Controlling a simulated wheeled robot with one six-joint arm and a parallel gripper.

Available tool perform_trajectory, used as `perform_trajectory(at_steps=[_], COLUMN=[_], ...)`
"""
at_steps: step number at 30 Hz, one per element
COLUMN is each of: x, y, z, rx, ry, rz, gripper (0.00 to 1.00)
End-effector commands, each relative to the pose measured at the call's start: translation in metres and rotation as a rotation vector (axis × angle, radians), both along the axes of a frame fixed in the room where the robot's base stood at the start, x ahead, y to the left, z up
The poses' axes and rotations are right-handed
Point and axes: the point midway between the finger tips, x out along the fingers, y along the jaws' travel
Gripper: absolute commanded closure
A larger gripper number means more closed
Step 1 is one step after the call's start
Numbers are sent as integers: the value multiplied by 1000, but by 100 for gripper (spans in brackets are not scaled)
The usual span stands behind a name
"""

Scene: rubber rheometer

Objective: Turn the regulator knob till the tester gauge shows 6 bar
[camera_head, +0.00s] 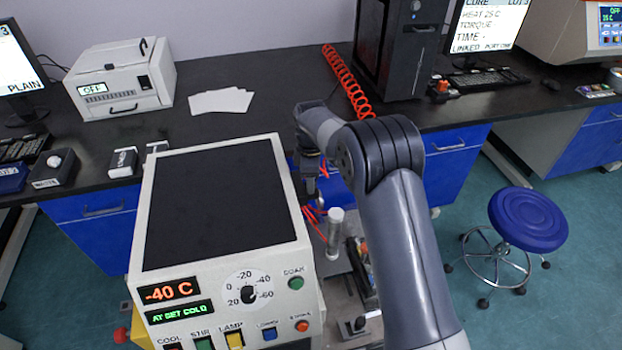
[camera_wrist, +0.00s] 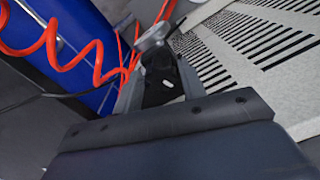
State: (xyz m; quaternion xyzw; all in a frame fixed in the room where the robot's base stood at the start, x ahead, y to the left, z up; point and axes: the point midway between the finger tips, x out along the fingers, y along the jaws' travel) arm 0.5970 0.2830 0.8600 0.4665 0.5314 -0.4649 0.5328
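In the wrist view, my gripper (camera_wrist: 160,88) has its two grey fingers apart, on either side of a black part with a white mark (camera_wrist: 165,82), which looks like the regulator knob. I see no clear gap, but cannot tell whether the fingers press on it. A grey round metal part (camera_wrist: 151,38) sits just beyond, perhaps the gauge seen from its edge; no dial face or reading shows. In the head view, my gripper (camera_head: 309,180) points down just right of the white cold tester box (camera_head: 160,235), partly hidden by my arm. The regulator cannot be made out there.
A red coiled hose (camera_wrist: 65,50) runs close to my gripper on the left of the wrist view. A slotted pale panel (camera_wrist: 250,45) is close on the right. The dark bench (camera_head: 265,85) lies behind, and a blue stool (camera_head: 528,220) stands at right.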

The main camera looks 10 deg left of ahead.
Motion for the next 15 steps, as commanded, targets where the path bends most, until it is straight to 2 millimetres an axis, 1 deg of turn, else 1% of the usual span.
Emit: perform_trajectory(at_steps=[1, 4, 5, 11, 15], x=[0, 0, 0, -1, 0], y=[0, 0, 0, 0, 0], z=[0, -1, -1, -1, 8], rx=[0, 0, 0, 0, 0], ry=[1, 2, 2, 2, 1], rz=[0, 0, 0, 0, 0], gripper=[57, 48, 48, 48, 48])
